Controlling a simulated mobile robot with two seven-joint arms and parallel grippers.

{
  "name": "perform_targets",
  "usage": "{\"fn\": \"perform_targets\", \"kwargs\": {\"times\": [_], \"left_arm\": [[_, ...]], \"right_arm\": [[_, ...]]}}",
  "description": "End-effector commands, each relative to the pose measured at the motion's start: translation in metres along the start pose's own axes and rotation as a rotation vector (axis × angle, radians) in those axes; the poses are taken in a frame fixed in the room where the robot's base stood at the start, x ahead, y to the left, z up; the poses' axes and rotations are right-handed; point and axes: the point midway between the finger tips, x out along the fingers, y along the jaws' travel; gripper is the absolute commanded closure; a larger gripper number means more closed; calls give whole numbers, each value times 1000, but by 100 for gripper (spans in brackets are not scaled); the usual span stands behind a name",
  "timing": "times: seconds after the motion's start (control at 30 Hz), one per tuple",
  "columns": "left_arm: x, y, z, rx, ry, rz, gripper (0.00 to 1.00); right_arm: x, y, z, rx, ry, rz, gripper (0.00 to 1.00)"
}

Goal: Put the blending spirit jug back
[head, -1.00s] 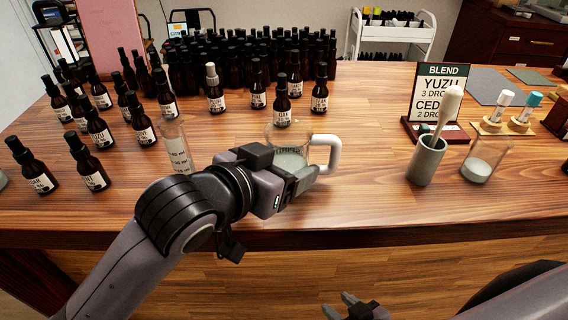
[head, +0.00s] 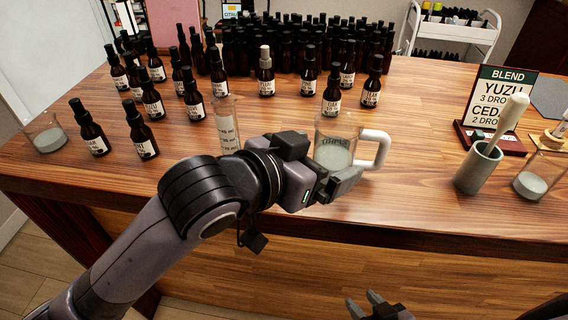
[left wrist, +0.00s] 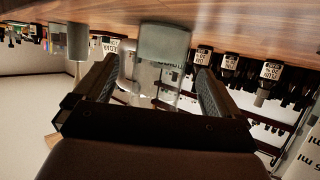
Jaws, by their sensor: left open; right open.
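The blending spirit jug (head: 335,150) is a clear glass jug with a white handle on its right and pale liquid inside. It stands upright on the wooden counter near the front edge. My left gripper (head: 338,186) is open in front of it, its fingers overlapping the jug's lower part in the head view. In the left wrist view, which is upside down, the jug (left wrist: 163,45) shows between the open fingertips (left wrist: 155,70); I cannot tell if they touch it. My right gripper (head: 376,302) is open and empty, low in front of the counter.
A measuring cylinder (head: 227,125) stands just left of the jug. Several dark dropper bottles (head: 267,78) stand behind and left. A mortar with pestle (head: 478,168), a beaker (head: 537,178) and the blend sign (head: 497,105) are at right. Counter between handle and mortar is clear.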

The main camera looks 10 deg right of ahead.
Motion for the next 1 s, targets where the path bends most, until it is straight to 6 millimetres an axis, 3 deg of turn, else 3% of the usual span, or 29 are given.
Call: {"fn": "perform_targets", "kwargs": {"times": [0.3,0.5,1.0], "left_arm": [[-57,0,0,-1,0,0,2],[-82,0,0,-1,0,0,2],[-93,0,0,-1,-1,0,2]], "right_arm": [[-2,0,-3,0,0,0,57],[-3,0,-4,0,0,0,57],[-3,0,-5,0,0,0,57]]}}
